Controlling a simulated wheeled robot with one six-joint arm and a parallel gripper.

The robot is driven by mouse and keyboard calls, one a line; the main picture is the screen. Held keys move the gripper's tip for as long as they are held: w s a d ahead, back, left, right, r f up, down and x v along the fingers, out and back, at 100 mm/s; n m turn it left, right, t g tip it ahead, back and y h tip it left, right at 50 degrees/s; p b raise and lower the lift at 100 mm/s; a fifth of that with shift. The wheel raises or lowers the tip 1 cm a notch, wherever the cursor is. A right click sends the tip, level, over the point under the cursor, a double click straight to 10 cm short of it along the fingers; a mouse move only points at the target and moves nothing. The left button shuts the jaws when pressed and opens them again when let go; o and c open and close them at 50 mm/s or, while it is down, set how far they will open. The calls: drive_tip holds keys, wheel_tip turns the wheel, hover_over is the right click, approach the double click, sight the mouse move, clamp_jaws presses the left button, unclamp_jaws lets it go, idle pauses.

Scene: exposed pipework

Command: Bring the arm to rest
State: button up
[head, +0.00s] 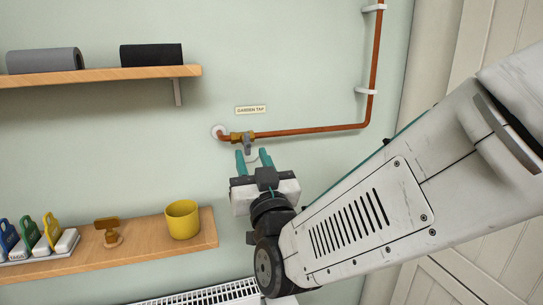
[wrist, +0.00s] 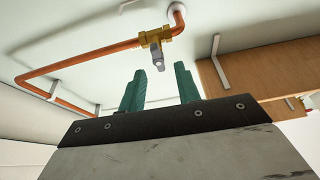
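My gripper (head: 254,160) is raised in front of the wall, just below the brass garden tap valve (head: 241,137) on the copper pipe. Its two teal fingers stand apart with nothing between them. The wrist view also shows the open fingers (wrist: 160,90), with the brass valve (wrist: 154,38) beyond them and its grey lever (wrist: 157,56) hanging down toward the gap. I cannot tell whether a finger touches the lever. My arm reaches in from the right of the head view.
A copper pipe (head: 310,130) runs right and then up the wall. An upper shelf (head: 100,76) carries two rolls. A white radiator (head: 215,294) stands below. A panelled door is at right.

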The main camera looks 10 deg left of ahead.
wheel_tip(320, 180, down, 11)
drive_tip(key=s+a+n+g+h, duration=0.1)
drive_tip(key=s+a+n+g, duration=0.1)
drive_tip(key=g, duration=0.5)
drive_tip(key=s+d+f+g+h, duration=0.2)
drive_tip(key=d+f+g+h, duration=0.25)
drive_tip(key=d, duration=0.45)
drive_tip(key=s+d+r+m+g+h, duration=0.1)
drive_tip(key=s+d, duration=0.4)
drive_tip(key=d, duration=0.6)
drive_tip(key=s+d+r+m+g+h, duration=0.2)
drive_tip(key=s+d, duration=0.4)
drive_tip(key=d, duration=0.6)
drive_tip(key=s+d+r+m+g+h, duration=0.2)
drive_tip(key=s+d+m, duration=0.3)
drive_tip(key=d, duration=0.7)
drive_tip(key=shift+s+g+h, duration=0.45)
drive_tip(key=shift+s+h, duration=0.2)
drive_tip(key=shift+s, duration=0.1)
drive_tip(key=shift+d, duration=0.1)
